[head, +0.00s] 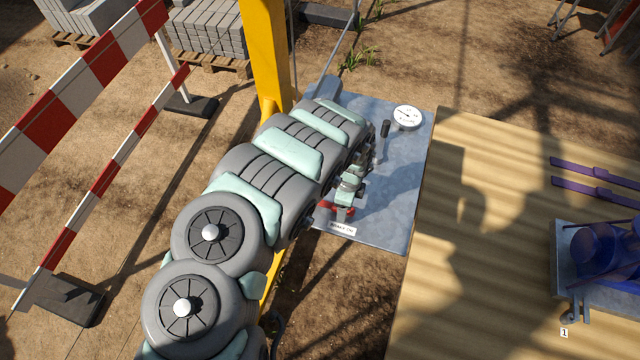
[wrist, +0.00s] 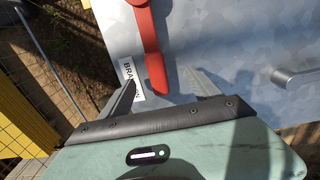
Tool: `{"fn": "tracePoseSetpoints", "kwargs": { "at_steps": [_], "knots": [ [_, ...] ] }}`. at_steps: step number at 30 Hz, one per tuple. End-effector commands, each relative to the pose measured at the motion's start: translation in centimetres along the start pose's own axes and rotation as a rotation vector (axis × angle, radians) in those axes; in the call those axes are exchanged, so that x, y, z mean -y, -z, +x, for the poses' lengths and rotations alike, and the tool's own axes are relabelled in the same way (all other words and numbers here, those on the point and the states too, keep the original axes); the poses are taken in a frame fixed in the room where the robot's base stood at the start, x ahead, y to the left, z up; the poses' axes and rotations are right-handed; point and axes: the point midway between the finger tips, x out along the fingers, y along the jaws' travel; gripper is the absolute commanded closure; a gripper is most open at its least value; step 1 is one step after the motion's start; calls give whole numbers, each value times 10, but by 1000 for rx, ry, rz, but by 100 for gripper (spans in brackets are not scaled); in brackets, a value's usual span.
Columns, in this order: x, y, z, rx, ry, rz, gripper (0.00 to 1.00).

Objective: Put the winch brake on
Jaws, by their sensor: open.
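The red brake lever (head: 326,206) shows in part beneath my gripper at the lower left of the grey metal panel (head: 395,215). In the wrist view the red lever (wrist: 150,45) runs down from a round red hub at the top edge. Its end lies between my two fingers. My gripper (wrist: 160,82) is open, one finger on each side of the lever end, with visible gaps. A white label (head: 342,230) reading "BRAKE ON" is below the lever; my left finger partly covers it in the wrist view (wrist: 131,78). My arm hides part of the panel.
A dial gauge (head: 407,117) and a black-gripped handle (head: 384,129) stand on the panel's upper part. A yellow post (head: 265,55) rises behind my arm. A red-and-white barrier (head: 95,80) is at left. A wooden deck (head: 480,210) with blue equipment (head: 600,250) lies right.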

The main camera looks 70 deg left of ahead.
Motion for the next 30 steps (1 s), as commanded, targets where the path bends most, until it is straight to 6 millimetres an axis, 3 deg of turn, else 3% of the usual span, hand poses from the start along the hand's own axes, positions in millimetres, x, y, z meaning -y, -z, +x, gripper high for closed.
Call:
{"fn": "tracePoseSetpoints", "kwargs": {
  "at_steps": [12,25,30],
  "knots": [
    [1,-2,-50,3,3,0,27],
    [0,-1,-54,2,0,0,27],
    [2,-11,-58,2,2,-16,27]
  ]
}}
